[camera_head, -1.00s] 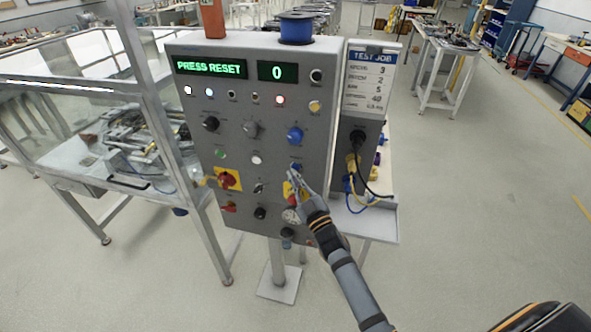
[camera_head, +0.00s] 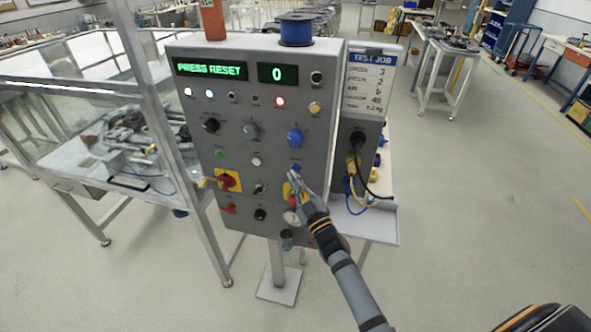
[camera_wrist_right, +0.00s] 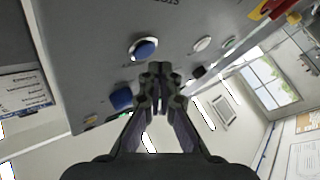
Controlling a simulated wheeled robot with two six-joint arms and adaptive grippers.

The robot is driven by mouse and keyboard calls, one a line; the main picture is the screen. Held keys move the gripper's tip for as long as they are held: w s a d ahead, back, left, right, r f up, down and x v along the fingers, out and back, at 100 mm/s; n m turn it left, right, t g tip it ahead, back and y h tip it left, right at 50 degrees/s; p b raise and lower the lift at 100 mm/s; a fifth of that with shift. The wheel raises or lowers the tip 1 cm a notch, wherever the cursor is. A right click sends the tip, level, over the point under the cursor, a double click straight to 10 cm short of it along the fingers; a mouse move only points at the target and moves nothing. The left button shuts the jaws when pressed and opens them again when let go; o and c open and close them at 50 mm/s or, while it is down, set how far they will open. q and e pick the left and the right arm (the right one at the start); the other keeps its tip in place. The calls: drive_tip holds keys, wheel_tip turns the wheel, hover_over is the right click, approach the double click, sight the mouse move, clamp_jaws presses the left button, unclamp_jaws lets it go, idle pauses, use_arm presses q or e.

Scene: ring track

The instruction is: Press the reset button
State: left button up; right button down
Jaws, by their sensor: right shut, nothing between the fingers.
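The grey control panel (camera_head: 240,140) shows "PRESS RESET" on its green display (camera_head: 210,68). A small blue button (camera_head: 296,168), with a label above it too small to read surely, sits below the big blue knob (camera_head: 295,138). The blue button also shows in the right wrist view (camera_wrist_right: 144,48), in a pale ring. My right gripper (camera_head: 292,177) is shut and empty, its tips close to the blue button's lower edge. In the wrist view the fingertips (camera_wrist_right: 158,70) lie just beside the button; I cannot tell whether they touch. My left gripper is not in view.
A yellow-backed red emergency stop (camera_head: 227,180) is at the panel's left, and another red one is partly behind my gripper. A white button (camera_head: 257,161) and a green button (camera_head: 220,154) share the blue button's row. Cables hang from the panel's right side.

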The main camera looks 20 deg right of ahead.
drive_tip(key=shift+w+d, duration=0.1)
drive_tip(key=shift+w, duration=0.05)
drive_tip(key=shift+w+d, duration=0.15)
drive_tip(key=shift+w, duration=0.1)
drive_tip(key=shift+w+d, duration=0.25)
drive_tip(key=shift+w, duration=0.05)
idle(1.0)
drive_tip(key=shift+s+a, duration=0.5)
drive_tip(key=shift+s, duration=0.2)
drive_tip(key=shift+p, duration=0.35)
drive_tip(key=s+a+p, duration=0.1)
drive_tip(key=s, duration=0.1)
drive_tip(key=s+a+p, duration=0.1)
drive_tip(key=s, duration=0.1)
drive_tip(key=shift+a, duration=0.4)
